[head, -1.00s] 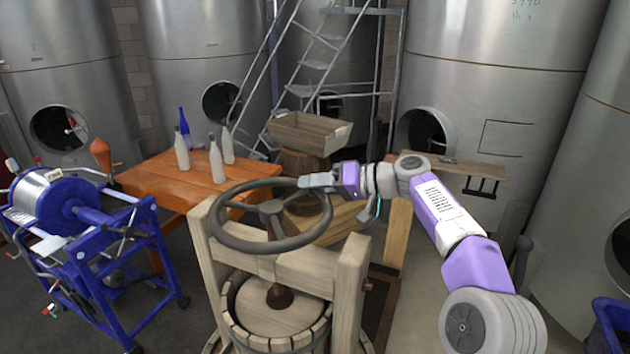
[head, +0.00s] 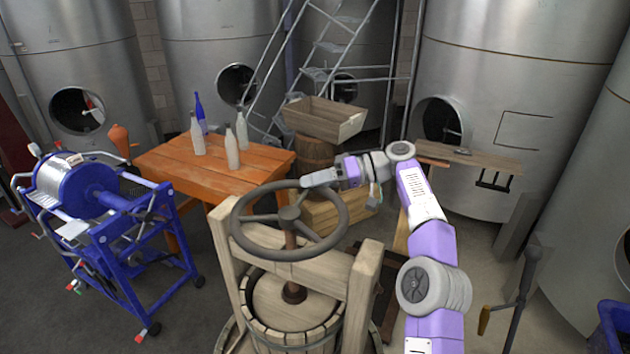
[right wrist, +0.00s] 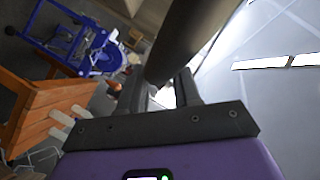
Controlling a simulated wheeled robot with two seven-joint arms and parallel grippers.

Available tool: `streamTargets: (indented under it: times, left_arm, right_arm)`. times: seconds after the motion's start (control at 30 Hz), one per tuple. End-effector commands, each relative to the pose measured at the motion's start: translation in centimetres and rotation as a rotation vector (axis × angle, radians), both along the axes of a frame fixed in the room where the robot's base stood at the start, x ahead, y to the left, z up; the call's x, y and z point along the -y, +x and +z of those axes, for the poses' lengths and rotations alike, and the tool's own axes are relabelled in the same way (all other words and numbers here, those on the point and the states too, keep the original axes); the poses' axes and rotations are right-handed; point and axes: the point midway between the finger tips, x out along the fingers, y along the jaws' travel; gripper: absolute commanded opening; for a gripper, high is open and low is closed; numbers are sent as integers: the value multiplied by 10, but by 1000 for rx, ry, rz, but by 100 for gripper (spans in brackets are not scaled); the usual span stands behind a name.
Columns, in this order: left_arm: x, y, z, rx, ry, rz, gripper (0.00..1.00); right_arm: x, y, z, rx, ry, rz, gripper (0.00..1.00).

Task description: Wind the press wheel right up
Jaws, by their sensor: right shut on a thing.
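The press wheel (head: 290,254) is a dark ring with spokes and a hub, level on top of the wooden press. Its screw (head: 291,236) runs down from the hub through the frame to a round wooden plate (head: 296,294) in the slatted basket (head: 290,338). My right gripper (head: 308,180) is shut on the wheel's rim at the far side. In the right wrist view the rim (right wrist: 192,40) shows as a thick dark bar between the fingers (right wrist: 160,95). The fingertips are partly hidden by it. My left gripper is not in view.
An orange table (head: 210,168) with several bottles stands behind the press at left. A blue machine (head: 105,215) stands on the left. A wooden crate (head: 325,120) sits on a barrel (head: 315,153) behind. Steel tanks (head: 510,80) line the back. Grey floor is clear in front of the blue machine.

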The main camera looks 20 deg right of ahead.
Motion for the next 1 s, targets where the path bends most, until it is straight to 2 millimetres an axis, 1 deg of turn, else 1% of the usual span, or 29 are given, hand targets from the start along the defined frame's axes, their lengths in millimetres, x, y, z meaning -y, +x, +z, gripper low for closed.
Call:
streamTargets:
  times: [0.03, 0.8, 0.83, 0.97, 1.0]
  left_arm:
    - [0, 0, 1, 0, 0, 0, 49]
    - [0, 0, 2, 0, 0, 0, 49]
    - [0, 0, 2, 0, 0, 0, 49]
    - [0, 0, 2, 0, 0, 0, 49]
    - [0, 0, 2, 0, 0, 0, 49]
  right_arm:
    - [-1, 0, -7, -12, -9, 17, 0]
    - [1, 0, -9, -16, -11, 43, 0]
    - [1, 0, -9, -16, -11, 43, 37]
    - [1, 0, -9, -15, -10, 42, 57]
    - [1, 0, -8, -14, -10, 42, 58]
